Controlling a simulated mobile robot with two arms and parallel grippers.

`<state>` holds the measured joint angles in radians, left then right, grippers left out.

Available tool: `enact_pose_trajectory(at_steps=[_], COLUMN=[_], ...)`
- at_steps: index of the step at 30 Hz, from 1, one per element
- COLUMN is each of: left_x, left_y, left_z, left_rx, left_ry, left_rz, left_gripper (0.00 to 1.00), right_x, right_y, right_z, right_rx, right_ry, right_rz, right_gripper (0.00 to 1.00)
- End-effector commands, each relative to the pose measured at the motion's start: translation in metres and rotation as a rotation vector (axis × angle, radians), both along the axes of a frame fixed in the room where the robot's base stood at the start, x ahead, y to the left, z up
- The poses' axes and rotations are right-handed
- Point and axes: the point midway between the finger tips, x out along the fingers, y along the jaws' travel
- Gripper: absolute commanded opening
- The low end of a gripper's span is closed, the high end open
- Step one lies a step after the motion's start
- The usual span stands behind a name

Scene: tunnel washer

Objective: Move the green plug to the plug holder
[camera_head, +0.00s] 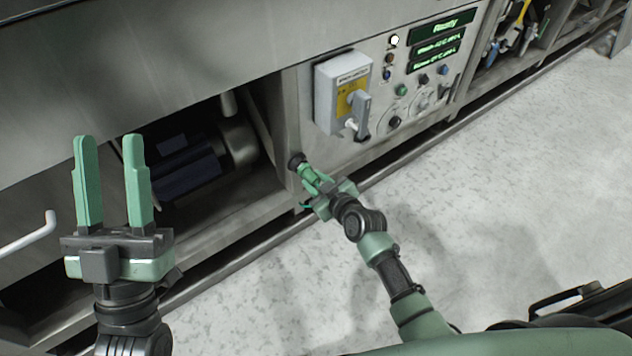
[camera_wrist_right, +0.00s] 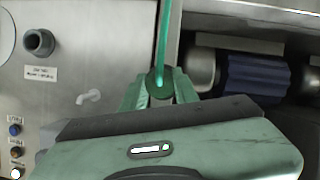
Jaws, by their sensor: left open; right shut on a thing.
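My right gripper (camera_head: 315,182) is shut on the green plug (camera_wrist_right: 160,86), beside the steel machine front. In the right wrist view the plug shows as a dark green round end between the fingertips (camera_wrist_right: 160,98), with a green cable (camera_wrist_right: 164,35) running up from it. The fingers hide much of the plug. A dark round piece (camera_head: 297,160) is at the fingertips in the head view; I cannot tell if it is part of the plug. A small white hook-like peg (camera_wrist_right: 90,97) is on the panel left of the plug. My left gripper (camera_head: 112,185) is open and empty, at the left.
A grey switch box (camera_head: 335,92) with a handle juts from the panel right of my right gripper. A dark round socket-like fitting (camera_wrist_right: 38,42) has a label below it. An open bay with a motor (camera_head: 190,165) is between the grippers.

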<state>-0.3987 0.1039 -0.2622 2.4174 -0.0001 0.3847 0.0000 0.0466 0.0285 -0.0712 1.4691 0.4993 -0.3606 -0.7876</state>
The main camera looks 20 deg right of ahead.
Motion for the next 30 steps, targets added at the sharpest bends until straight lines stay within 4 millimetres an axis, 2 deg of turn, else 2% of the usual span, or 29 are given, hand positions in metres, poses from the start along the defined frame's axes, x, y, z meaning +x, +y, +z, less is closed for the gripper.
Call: enact_pose_trajectory(at_steps=[9, 10, 12, 24, 30], left_x=[0.000, 0.000, 0.000, 0.002, 0.024], left_y=[0.000, 0.000, 0.000, 0.000, -0.003], left_z=[0.001, 0.001, 0.000, 0.000, -0.023], left_rx=[0.000, 0.000, 0.000, 0.003, 0.051], left_ry=[-0.003, -0.003, -0.002, 0.008, 0.174], left_rz=[0.001, 0.001, 0.001, 0.001, 0.008], left_gripper=[0.41, 0.41, 0.41, 0.41, 0.41], right_x=[0.001, 0.001, 0.000, -0.002, -0.016], right_y=[0.000, 0.000, 0.000, -0.001, -0.004], right_z=[0.001, 0.001, 0.001, 0.001, 0.008], right_rx=[0.000, 0.000, 0.000, 0.000, -0.002], right_ry=[-0.002, -0.002, -0.001, 0.001, 0.002], right_rz=[0.000, 0.000, -0.001, 0.000, 0.001], right_gripper=[0.00, 0.35, 0.54, 0.55, 0.55])
